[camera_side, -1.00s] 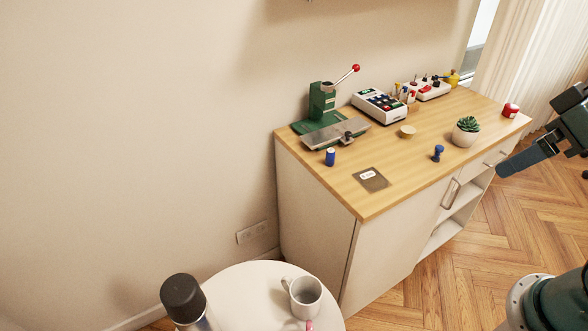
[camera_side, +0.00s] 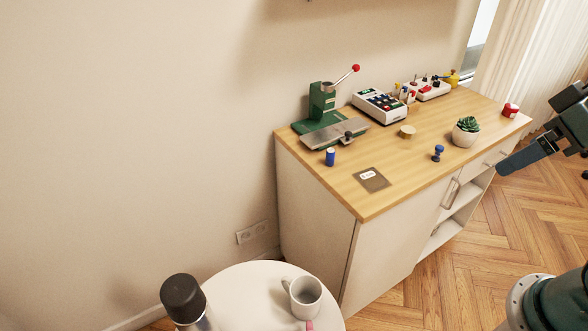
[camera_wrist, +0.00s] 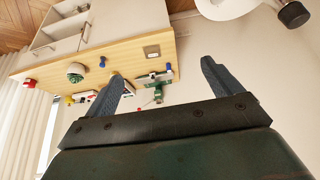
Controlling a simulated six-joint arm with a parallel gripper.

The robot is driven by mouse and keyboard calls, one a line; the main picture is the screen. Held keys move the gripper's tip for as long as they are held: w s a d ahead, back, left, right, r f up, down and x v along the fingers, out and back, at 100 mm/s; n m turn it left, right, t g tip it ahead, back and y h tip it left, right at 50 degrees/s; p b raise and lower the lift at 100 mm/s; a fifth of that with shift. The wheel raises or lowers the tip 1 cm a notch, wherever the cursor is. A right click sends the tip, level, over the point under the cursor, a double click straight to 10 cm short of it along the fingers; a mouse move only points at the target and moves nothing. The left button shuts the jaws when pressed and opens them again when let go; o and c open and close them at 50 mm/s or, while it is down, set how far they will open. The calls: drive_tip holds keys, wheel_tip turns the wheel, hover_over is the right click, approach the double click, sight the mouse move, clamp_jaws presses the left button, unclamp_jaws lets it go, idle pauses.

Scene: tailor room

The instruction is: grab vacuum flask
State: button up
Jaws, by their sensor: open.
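The vacuum flask (camera_side: 187,302), silver with a black cap, stands upright on the small round white table at the lower left of the side view. Its lower part is cut off by the frame edge. In the wrist view the flask's dark cap (camera_wrist: 293,15) shows at the top right beside the white table. My gripper (camera_side: 500,172) is at the right edge of the side view, in front of the cabinet and far from the flask. In the wrist view its two blue-grey fingers (camera_wrist: 163,78) are spread wide with nothing between them.
A white mug (camera_side: 304,297) stands on the round table (camera_side: 245,285), right of the flask. The wooden-topped cabinet (camera_side: 400,165) holds a green press (camera_side: 322,112), a calculator-like device (camera_side: 379,105), a potted succulent (camera_side: 466,132) and small items. Open floor (camera_side: 485,245) lies right of the cabinet.

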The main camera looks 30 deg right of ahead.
drive_tip(key=w+a+r+n+y, duration=0.1)
drive_tip(key=w+a+r+n, duration=0.15)
drive_tip(key=w+a, duration=0.65)
drive_tip(key=n+g+y, duration=0.3)
drive_tip(key=n, duration=0.5)
hover_over(183, 289)
drive_tip(key=s+d, duration=0.2)
drive_tip(key=d, duration=0.1)
wheel_tip(183, 289, down, 20)
drive_tip(key=shift+x, duration=4.2)
drive_tip(key=shift+f+h, duration=0.1)
drive_tip(key=shift+h, duration=0.2)
drive_tip(key=shift+x, duration=2.45)
drive_tip(key=shift+w, duration=0.15)
